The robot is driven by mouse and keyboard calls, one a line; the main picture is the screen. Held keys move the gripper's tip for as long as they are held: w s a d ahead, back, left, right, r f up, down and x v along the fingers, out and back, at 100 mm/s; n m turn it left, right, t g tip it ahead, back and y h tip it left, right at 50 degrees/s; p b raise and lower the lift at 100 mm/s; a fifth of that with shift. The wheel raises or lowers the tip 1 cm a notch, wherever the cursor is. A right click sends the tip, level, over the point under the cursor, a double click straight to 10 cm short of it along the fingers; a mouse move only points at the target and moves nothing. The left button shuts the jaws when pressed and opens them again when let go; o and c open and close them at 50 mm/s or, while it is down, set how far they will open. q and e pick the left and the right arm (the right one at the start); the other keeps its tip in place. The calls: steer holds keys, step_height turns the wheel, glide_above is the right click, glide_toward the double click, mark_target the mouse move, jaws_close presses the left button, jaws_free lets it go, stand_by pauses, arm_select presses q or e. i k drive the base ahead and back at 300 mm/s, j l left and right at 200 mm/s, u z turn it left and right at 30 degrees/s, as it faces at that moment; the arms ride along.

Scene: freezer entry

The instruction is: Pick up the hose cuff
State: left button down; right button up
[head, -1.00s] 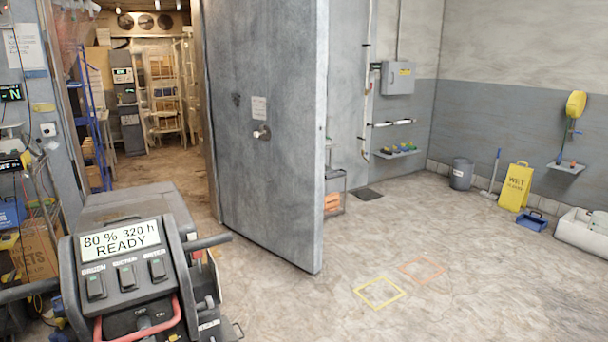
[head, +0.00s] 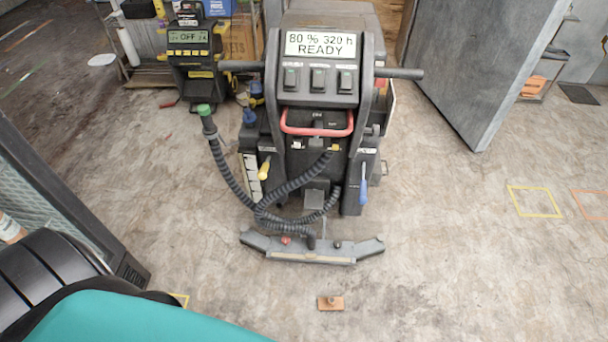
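A floor scrubber stands in the middle of the head view, with a black control panel (head: 319,88) and a lit display. A black corrugated hose (head: 230,178) loops down its left side, and a second ribbed length (head: 300,183) crosses in front. The left hose ends at the top in a green-tipped cuff (head: 205,111), beside the machine's left side. The lower hose runs to the squeegee (head: 312,252) on the floor; whether a cuff joins there is hard to tell. Neither gripper is in view.
A charger-like unit marked OFF (head: 190,50) stands behind left. A grey door (head: 490,60) stands open at right. A small brown block (head: 330,303) lies on the floor in front of the squeegee. The floor at right is clear, with yellow (head: 534,201) and orange taped squares.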

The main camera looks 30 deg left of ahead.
mark_target(310, 243)
steer(key=u, duration=0.75)
steer(key=i+j, duration=0.05)
